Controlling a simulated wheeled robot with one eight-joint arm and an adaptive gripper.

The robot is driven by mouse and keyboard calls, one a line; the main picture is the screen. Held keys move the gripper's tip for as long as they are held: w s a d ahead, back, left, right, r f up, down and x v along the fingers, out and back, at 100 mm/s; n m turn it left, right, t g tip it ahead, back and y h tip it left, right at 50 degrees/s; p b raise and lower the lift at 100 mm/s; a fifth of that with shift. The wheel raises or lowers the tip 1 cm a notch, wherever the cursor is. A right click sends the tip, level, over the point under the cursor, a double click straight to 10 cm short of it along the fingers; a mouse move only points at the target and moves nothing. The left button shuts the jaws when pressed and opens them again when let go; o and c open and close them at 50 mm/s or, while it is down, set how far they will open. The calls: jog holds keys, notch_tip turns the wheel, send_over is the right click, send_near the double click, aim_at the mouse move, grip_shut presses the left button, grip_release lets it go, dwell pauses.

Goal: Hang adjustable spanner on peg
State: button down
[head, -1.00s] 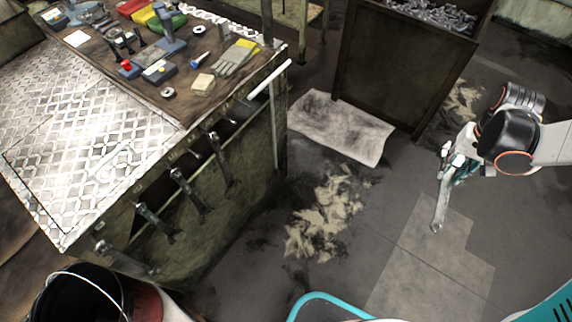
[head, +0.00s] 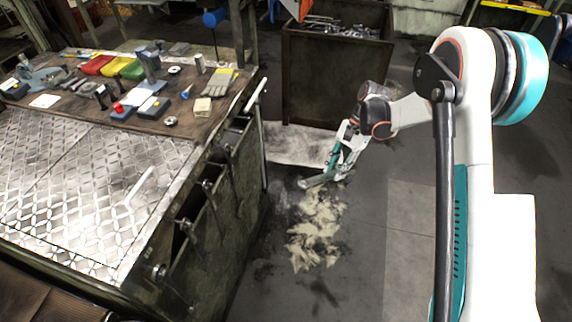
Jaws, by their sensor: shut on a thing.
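My gripper (head: 336,167) is shut on the adjustable spanner (head: 314,182), a grey metal tool. The spanner's free end points left and slightly down, in the air over the floor to the right of the bench. Part of it is hidden by the fingers. Several dark tools hang in a row along the bench's right side, one of them near the middle of the row (head: 208,186). The pegs they hang from are too small to tell apart clearly, and I cannot tell which is free.
The bench (head: 75,190) has a tread-plate top with a pale wrench-shaped item (head: 140,188) on it. Gloves (head: 222,83) and small tools lie at its back. A white rail (head: 257,95) sticks out at its corner. A dark bin (head: 335,75) stands behind; floor between is open.

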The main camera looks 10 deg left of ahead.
jog(key=w+a+f+m+t+y+b, duration=0.2)
jog(key=a+m+y, duration=0.2)
jog(key=a, duration=0.4)
jog(key=w+a+f+m+t+y+b, duration=0.2)
jog(key=a+y, duration=0.4)
jog(key=a, duration=0.3)
jog(key=w+a+f+m+t+y+b, duration=0.1)
jog(key=w+a+f+m+y+b, duration=0.2)
jog(key=a, duration=0.5)
jog(key=shift+w+a+f+m+t+y, duration=0.2)
jog(key=shift+w+f+m+t+y, duration=0.35)
jog(key=shift+m+y, duration=0.6)
jog(key=shift+w+a+r, duration=0.1)
jog(key=shift+a+r, duration=0.1)
jog(key=shift+a, duration=1.7)
jog(key=shift+f, duration=0.2)
dwell(0.7)
jog(key=c, duration=1.2)
grip_release()
jog(key=d, duration=0.8)
jog(key=s+d, duration=0.1)
jog(key=d, duration=0.3)
jog(key=shift+f, duration=0.1)
